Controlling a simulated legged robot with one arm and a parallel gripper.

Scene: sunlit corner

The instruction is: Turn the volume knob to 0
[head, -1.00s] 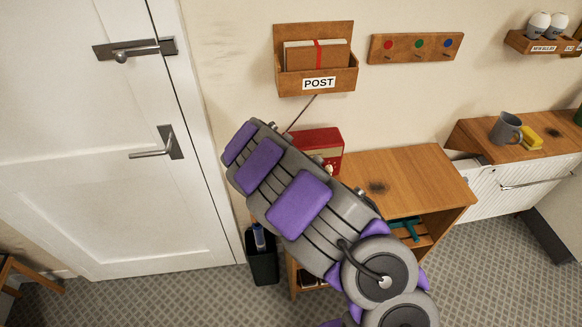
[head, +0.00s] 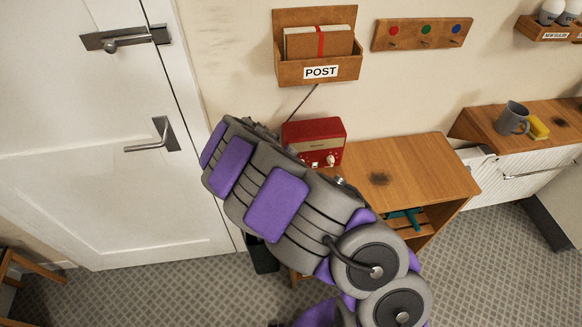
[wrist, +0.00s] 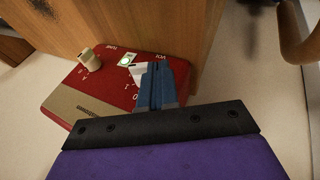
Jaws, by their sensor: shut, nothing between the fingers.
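The red radio (head: 318,131) stands on the wooden cabinet against the wall, its knobs on the front face. In the wrist view its red face (wrist: 75,90) appears turned around, with a cream tune knob (wrist: 90,59) at the left and a VOL label at the right. The cream volume knob (wrist: 137,71) shows only partly beside the fingertips; the rest is hidden behind them. I cannot tell if they touch it. My gripper (wrist: 159,66) is shut and empty, its blue-grey fingers over the volume dial's printed marks. In the head view my arm hides the gripper.
A small round light-coloured part (wrist: 126,60) sits between the knobs. The wooden cabinet top (head: 410,165) is clear right of the radio. A post holder (head: 318,50) hangs above. A white door (head: 75,200) is at left, and a mug (head: 512,118) at far right.

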